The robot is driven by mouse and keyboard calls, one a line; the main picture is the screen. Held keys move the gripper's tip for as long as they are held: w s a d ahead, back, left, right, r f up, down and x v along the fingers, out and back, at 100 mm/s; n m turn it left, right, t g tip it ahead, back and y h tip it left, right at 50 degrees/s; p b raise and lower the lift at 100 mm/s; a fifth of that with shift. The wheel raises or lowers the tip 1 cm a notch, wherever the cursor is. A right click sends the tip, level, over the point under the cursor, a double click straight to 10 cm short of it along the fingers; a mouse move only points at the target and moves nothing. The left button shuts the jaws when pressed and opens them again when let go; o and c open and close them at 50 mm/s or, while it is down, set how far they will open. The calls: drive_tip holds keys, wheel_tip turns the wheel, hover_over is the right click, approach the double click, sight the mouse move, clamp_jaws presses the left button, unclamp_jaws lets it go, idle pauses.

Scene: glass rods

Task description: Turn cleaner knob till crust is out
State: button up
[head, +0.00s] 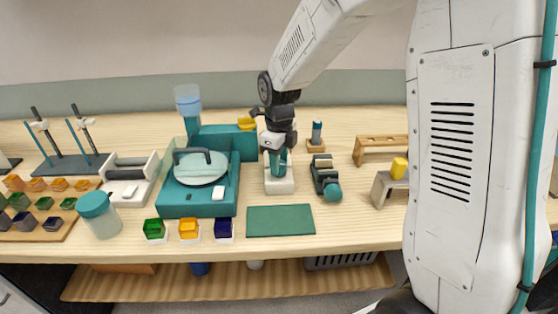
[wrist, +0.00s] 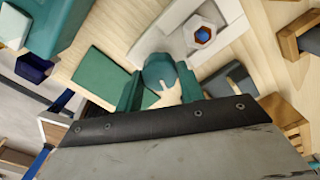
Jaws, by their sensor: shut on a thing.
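The cleaner is a white block (head: 280,187) on the table behind the green mat. In the wrist view its pale top (wrist: 175,32) has a six-sided opening (wrist: 203,34) with dark blue and a little orange-brown inside; I cannot tell whether that is crust. My gripper (head: 276,162) points down over the block. It is shut on a round teal knob (wrist: 158,72), with a teal finger on either side in the wrist view. A pale shape shows at the knob's near side. In the head view the gripper hides the knob.
A dark device with a teal round end (head: 332,191) stands close on the right. The green mat (head: 281,220) lies in front. A teal machine (head: 198,204) stands left, with green, amber and blue glass blocks before it. A wooden rack (head: 381,141) is back right.

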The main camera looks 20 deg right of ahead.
drive_tip(key=shift+w+r, duration=0.1)
drive_tip(key=o, duration=1)
wheel_tip(320, 180, up, 8)
drive_tip(key=shift+f, duration=0.15)
